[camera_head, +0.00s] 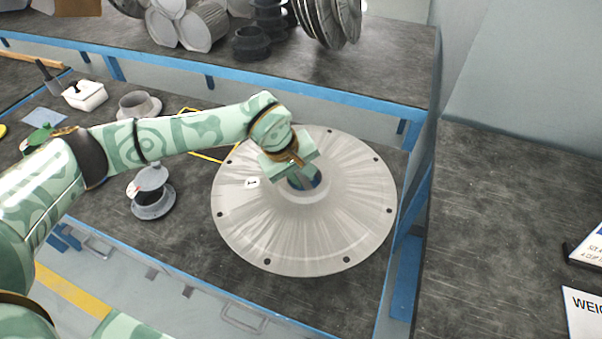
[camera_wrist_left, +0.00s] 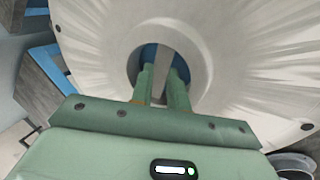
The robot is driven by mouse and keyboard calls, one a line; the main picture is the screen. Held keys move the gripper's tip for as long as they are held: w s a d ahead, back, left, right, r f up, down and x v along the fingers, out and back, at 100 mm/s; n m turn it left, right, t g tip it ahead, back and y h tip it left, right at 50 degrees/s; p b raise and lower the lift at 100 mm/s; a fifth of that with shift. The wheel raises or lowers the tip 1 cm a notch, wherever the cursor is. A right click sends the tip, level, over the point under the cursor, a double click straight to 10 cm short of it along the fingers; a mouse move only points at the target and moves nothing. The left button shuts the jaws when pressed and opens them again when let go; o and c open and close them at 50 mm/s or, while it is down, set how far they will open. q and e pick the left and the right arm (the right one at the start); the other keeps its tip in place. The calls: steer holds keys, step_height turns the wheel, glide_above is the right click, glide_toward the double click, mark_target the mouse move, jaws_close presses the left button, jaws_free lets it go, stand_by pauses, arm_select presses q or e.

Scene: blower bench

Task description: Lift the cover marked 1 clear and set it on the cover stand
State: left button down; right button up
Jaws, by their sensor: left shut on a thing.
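The cover marked 1 (camera_head: 340,225) is a wide, round, pale metal disc with small holes around its rim, a raised hub and a tag reading 1 at its left. It also shows in the left wrist view (camera_wrist_left: 245,70). My left gripper (camera_head: 301,180) reaches over it from the left and is shut at the central opening. In the left wrist view the fingers (camera_wrist_left: 164,88) reach into this opening, where a narrow strip shows between them. The exact grip and any gap under the cover are hidden. I cannot clearly make out the cover stand. My right gripper is not in view.
A small flanged part (camera_head: 153,196) and a flanged ring (camera_head: 138,106) stand left of the cover. A yellow frame or outline (camera_head: 207,155) shows partly behind my arm. A raised blue-edged shelf (camera_head: 380,70) bears metal parts behind. The dark right-hand bench (camera_head: 490,230) is largely clear.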

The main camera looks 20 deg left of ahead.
arm_select(q)
steer(key=shift+w+f+b, duration=0.1)
steer(key=shift+f+b, duration=0.25)
steer(key=shift+f, duration=0.25)
stand_by(0.9)
steer(key=c, duration=1.3)
jaws_free()
steer(key=shift+s+f, duration=0.2)
steer(key=p+v, duration=0.4)
steer(key=v, duration=1.2)
steer(key=shift+r, duration=0.4)
steer(key=shift+f, duration=0.1)
